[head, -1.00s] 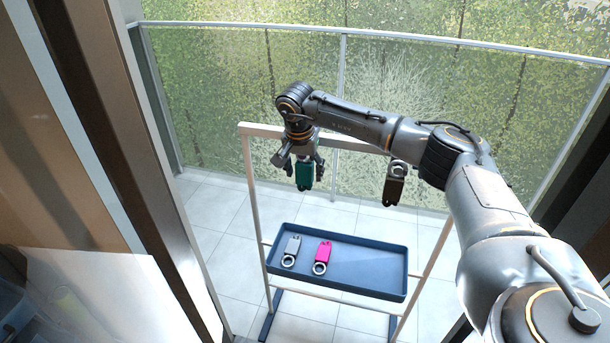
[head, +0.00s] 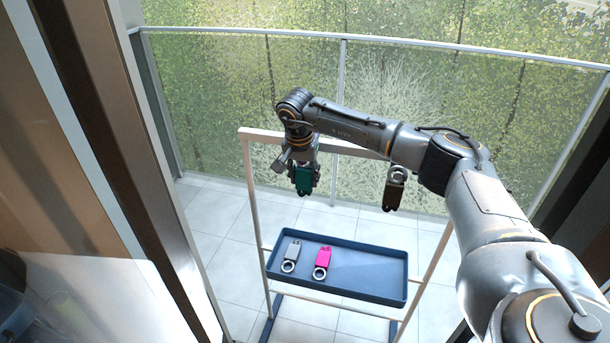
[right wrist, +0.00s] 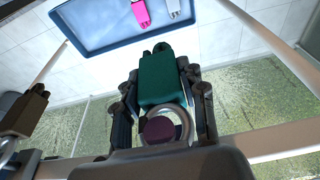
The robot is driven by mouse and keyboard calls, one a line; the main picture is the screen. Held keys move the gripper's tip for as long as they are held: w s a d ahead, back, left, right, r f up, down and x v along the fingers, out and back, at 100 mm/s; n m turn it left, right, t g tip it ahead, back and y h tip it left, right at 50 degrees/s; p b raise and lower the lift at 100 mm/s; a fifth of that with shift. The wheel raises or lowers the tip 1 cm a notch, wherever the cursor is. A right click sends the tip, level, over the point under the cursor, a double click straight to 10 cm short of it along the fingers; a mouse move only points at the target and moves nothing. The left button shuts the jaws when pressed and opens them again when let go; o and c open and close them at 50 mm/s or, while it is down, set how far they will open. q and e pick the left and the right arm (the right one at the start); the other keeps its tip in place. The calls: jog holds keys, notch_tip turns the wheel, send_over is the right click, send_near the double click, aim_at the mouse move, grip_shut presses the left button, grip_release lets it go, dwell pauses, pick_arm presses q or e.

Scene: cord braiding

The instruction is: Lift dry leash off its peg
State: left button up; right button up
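A green leash (head: 304,181) hangs at the left part of the rack's top rail. In the right wrist view the green leash (right wrist: 165,80) has a metal ring, and the round purplish end of a peg (right wrist: 159,130) shows inside that ring. My right gripper (head: 306,176) has its fingers closed in against both sides of the green leash. A brown leash (head: 394,190) with a metal ring hangs farther right on the same rail. Which leash is the dry one is not marked. My left gripper is not in view.
A blue tray (head: 375,290) sits low on the pale rack (head: 251,190). A grey leash (head: 291,254) and a pink leash (head: 323,260) lie in its left half; its right half is empty. A glass railing (head: 440,110) stands behind. A dark frame stands at left.

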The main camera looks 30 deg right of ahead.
aim_at(298, 187)
jog(key=c, duration=0.3)
jog(key=shift+c, duration=0.2)
jog(key=shift+r, duration=0.25)
jog(key=shift+r+p, duration=0.35)
jog(key=shift+p, duration=0.15)
jog(key=shift+a, duration=0.1)
jog(key=shift+s+a+p, duration=0.55)
jog(key=shift+s+a, duration=1.35)
jog(key=shift+a, duration=0.2)
